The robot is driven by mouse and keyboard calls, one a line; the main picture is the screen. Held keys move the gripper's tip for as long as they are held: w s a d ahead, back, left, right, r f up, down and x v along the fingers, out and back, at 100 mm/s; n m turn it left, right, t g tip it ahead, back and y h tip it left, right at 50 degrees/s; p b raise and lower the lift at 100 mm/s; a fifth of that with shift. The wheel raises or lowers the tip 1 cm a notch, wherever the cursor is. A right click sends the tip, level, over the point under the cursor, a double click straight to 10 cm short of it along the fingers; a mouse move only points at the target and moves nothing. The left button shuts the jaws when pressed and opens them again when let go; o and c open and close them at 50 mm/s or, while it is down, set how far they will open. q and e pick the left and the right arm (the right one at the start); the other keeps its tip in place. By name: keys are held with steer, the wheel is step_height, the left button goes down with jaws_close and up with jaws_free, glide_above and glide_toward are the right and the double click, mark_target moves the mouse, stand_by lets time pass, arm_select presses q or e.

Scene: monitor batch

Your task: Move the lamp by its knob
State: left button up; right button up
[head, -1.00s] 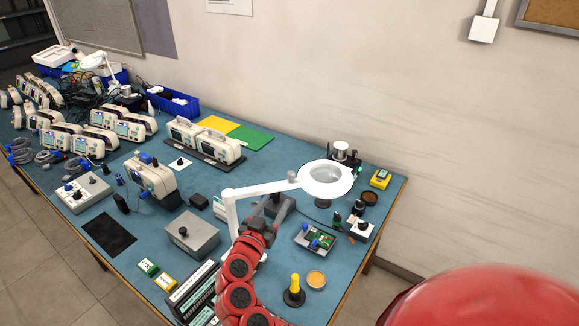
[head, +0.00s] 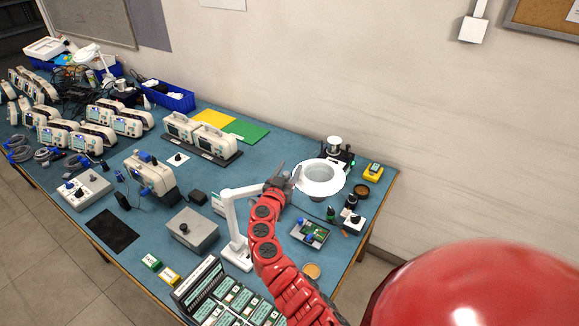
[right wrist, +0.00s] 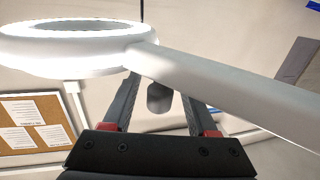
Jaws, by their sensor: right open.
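The white magnifier lamp (head: 301,181) stands at the front of the blue bench, its bright ring head raised on a jointed arm. In the right wrist view, the ring (right wrist: 75,67) is at upper left and the lamp's arm slants down to the right. A grey rounded knob (right wrist: 159,98) hangs under the joint between ring and arm. My right gripper (head: 282,172) is beside the ring's left side in the head view, where it hides the knob. In the right wrist view, my right gripper (right wrist: 158,95) is open, one finger each side of the knob. My left gripper is out of view.
A grey box (head: 190,234) and a circuit board fixture (head: 310,234) stand near the lamp. A yellow device (head: 373,170) is at the right end. A panel of testers (head: 232,297) lies at the front edge. The wall is behind.

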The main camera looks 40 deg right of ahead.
steer(key=shift+w+d, duration=0.15)
steer(key=shift+d, duration=0.05)
steer(key=shift+c, duration=0.2)
jaws_close()
stand_by(1.2)
